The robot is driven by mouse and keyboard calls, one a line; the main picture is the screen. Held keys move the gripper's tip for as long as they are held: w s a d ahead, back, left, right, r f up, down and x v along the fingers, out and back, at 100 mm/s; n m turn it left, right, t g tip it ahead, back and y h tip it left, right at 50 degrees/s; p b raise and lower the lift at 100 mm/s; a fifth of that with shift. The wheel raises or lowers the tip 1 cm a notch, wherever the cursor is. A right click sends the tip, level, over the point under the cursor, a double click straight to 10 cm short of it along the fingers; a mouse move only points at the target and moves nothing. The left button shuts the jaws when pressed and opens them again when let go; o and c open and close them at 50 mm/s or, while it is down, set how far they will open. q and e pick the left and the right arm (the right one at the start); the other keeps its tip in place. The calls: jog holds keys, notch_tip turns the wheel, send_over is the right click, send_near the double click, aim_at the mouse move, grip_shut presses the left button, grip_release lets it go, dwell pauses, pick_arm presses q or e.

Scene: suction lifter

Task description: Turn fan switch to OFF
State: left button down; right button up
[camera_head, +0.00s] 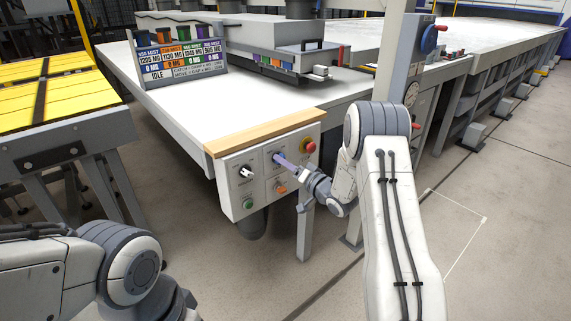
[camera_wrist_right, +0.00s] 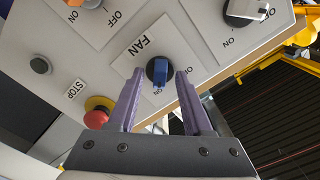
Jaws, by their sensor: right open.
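The fan switch (camera_wrist_right: 157,70) is a dark round knob with a blue handle, under a FAN label on a light grey control panel (camera_head: 234,187). In the head view the right gripper (camera_head: 281,160) reaches the panel from the right and covers much of the switch. My left gripper is not in view.
A red stop button (camera_head: 309,147) sits right of the switch, another knob (camera_head: 246,172) left of it. The panel hangs under a wooden edge (camera_head: 265,132) of the white table (camera_head: 180,105).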

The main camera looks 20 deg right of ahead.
grip_shut()
jog(key=shift+f+n+b, duration=0.1)
jog(key=shift+n+b, duration=7.45)
jog(key=shift+n, duration=1.45)
grip_release()
